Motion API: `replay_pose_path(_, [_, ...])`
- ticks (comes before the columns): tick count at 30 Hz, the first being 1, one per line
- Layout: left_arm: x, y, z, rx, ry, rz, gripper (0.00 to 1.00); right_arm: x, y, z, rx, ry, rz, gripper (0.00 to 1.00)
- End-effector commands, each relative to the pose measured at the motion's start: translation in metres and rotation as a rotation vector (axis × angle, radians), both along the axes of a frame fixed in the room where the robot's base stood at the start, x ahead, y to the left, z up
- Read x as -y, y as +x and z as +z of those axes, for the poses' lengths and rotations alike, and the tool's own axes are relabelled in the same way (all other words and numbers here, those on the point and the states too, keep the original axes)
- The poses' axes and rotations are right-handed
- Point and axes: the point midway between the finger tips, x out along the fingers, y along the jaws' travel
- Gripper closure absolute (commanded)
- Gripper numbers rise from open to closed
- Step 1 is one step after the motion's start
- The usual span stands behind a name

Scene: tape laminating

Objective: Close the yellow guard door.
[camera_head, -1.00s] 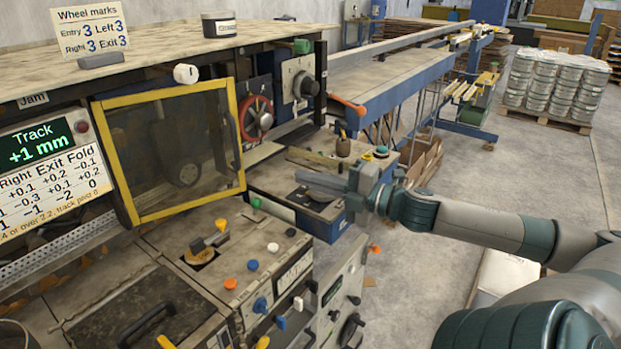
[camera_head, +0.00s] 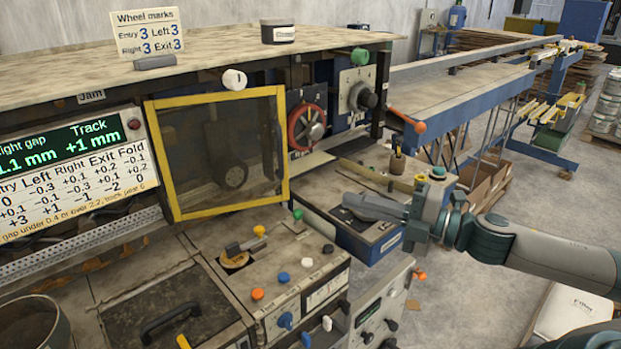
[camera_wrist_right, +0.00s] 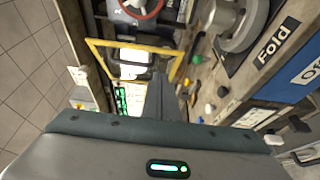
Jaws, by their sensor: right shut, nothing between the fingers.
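The yellow guard door (camera_head: 220,205) is a yellow frame around a dark see-through pane, with a dark upright handle (camera_head: 279,143) near its right edge. It hangs in front of the machine, between the green display and the red handwheel. I cannot tell whether it is fully shut. Its frame also shows in the right wrist view (camera_wrist_right: 98,43). My right gripper (camera_head: 350,204) is shut and empty. Its fingers point left, to the right of the door's lower right corner and apart from it in the head view. My left gripper is out of view.
A red handwheel (camera_head: 306,127) and a black knob (camera_head: 366,97) sit right of the door. A control deck (camera_head: 270,270) with coloured knobs lies below it. A blue box (camera_head: 367,240) is beneath my right gripper.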

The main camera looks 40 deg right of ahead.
Motion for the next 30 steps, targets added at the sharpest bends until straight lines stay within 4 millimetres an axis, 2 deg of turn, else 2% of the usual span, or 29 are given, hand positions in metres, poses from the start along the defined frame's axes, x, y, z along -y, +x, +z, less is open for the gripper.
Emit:
replay_pose_path(3, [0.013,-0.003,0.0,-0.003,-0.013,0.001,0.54,-0.006,-0.006,0.002,-0.002,0.0,0.019,1.0])
replay_pose_path(6, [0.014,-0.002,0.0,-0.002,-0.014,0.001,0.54,-0.006,-0.006,0.002,-0.002,-0.001,0.02,1.0])
replay_pose_path(13, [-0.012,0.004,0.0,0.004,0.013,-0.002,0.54,-0.006,-0.006,0.002,-0.002,-0.001,0.019,1.0])
replay_pose_path(17, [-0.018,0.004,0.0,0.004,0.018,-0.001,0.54,-0.007,-0.003,0.002,-0.001,0.0,0.019,1.0])
replay_pose_path(20, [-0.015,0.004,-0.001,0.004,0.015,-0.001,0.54,-0.01,0.002,0.002,0.0,0.0,0.02,1.0])
replay_pose_path(27, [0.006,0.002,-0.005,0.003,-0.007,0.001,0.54,-0.02,0.02,0.002,0.001,-0.002,0.02,1.0])
replay_pose_path(30, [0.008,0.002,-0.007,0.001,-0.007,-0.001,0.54,-0.024,0.029,0.001,0.001,-0.001,0.021,1.0])
